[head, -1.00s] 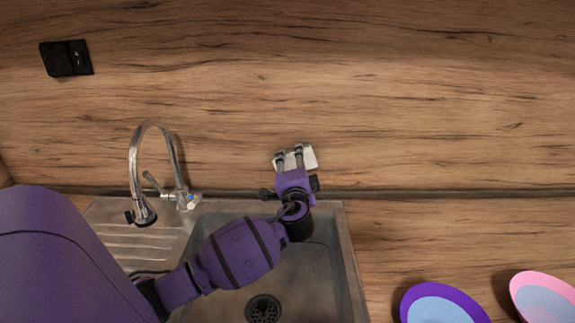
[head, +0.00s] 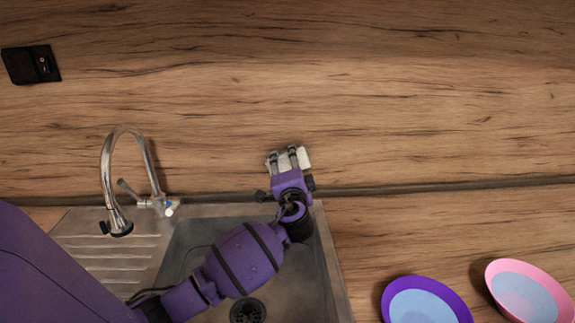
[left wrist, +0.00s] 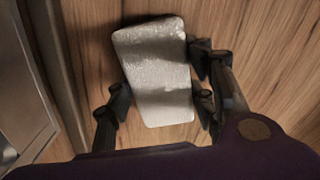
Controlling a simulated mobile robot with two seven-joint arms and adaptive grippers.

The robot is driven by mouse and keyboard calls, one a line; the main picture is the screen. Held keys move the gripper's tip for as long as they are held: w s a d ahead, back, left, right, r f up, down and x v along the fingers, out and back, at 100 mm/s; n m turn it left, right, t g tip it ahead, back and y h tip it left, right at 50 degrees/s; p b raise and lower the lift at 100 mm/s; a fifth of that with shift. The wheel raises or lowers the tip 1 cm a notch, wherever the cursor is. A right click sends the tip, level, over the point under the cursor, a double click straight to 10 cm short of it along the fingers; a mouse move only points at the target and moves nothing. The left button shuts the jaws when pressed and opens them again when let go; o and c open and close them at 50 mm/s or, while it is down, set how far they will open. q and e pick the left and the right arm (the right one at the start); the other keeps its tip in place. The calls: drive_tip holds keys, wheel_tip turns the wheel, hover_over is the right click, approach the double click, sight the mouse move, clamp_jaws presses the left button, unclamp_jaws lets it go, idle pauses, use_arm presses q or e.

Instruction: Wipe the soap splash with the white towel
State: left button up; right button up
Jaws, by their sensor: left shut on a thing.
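The white towel (head: 304,157) is a small pale folded block. My left gripper (head: 288,153) is shut on it and holds it at the wood splashback (head: 420,120), just above the seam behind the sink's right side. In the left wrist view the towel (left wrist: 155,60) sits between the fingers (left wrist: 161,95), with wood grain behind it. I cannot tell whether it presses on the wood. No soap splash can be made out; the towel and gripper hide the wood behind them. My right gripper is not in view.
A steel sink (head: 335,275) lies below my left arm. A chrome tap (head: 106,165) stands to its left. A purple-rimmed bowl (head: 390,291) and a pink-rimmed bowl (head: 493,272) stand at the lower right. A black socket (head: 31,64) is on the splashback. The splashback to the right is clear.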

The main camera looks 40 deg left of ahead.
use_arm(q)
drive_tip(key=shift+s+a+p, duration=0.55)
drive_tip(key=shift+s+a, duration=1.15)
drive_tip(key=shift+a, duration=0.3)
drive_tip(key=shift+s+a+p, duration=0.5)
drive_tip(key=shift+s+a, duration=1.2)
drive_tip(key=shift+a, duration=0.3)
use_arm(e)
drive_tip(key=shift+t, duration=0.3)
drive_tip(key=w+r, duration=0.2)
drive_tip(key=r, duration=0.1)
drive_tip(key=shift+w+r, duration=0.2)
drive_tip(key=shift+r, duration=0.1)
use_arm(q)
drive_tip(key=p, duration=0.2)
approach(252, 160)
drive_tip(key=shift+r, duration=0.1)
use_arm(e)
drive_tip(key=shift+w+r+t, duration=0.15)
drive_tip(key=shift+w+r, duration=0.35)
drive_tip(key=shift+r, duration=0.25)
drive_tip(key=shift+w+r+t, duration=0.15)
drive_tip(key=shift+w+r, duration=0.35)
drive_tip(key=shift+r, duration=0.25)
use_arm(q)
drive_tip(key=shift+v, duration=1.4)
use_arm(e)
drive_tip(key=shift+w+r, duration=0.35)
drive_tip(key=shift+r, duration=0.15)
